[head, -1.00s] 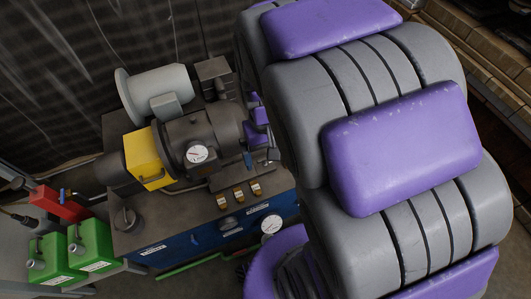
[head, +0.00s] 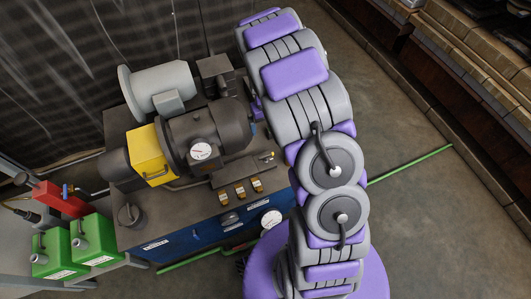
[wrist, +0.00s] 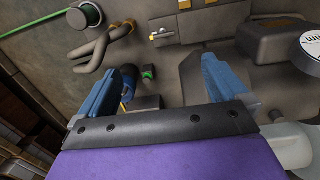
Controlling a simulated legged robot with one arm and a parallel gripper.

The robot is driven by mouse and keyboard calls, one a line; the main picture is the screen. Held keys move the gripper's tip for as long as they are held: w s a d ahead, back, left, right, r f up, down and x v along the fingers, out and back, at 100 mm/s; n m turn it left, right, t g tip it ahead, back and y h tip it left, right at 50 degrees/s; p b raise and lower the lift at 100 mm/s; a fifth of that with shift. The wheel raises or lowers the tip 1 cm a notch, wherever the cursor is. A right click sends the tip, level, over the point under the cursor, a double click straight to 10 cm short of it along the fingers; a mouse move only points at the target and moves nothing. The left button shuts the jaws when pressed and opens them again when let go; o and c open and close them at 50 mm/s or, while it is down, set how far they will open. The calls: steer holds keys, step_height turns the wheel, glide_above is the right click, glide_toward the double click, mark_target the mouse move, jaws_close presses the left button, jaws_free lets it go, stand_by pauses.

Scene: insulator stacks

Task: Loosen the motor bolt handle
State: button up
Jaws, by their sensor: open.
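In the wrist view my gripper (wrist: 165,88) is open, its two blue fingers apart, with nothing clearly held between them. Beyond it a small lever with a yellow end (wrist: 162,34) lies on a grey plate; I cannot tell for sure that it is the motor bolt handle. The dark motor body (head: 208,130) with a round white gauge (head: 201,151) sits on the bench in the head view. A small lever with a yellowish tip (head: 268,156) shows on the plate at its right end. My arm hides the gripper in the head view.
A blue bench (head: 188,248) carries a yellow block (head: 148,156) and a grey cylinder (head: 160,88). Green cans (head: 96,240) and a red part (head: 62,200) stand at the left. A green pipe (head: 410,163) lies on the open floor at the right.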

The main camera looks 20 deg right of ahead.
glide_above(266, 155)
step_height(266, 155, down, 9)
step_height(266, 155, down, 18)
steer(key=b, duration=0.4)
steer(key=shift+r, duration=0.25)
steer(key=c, duration=0.9)
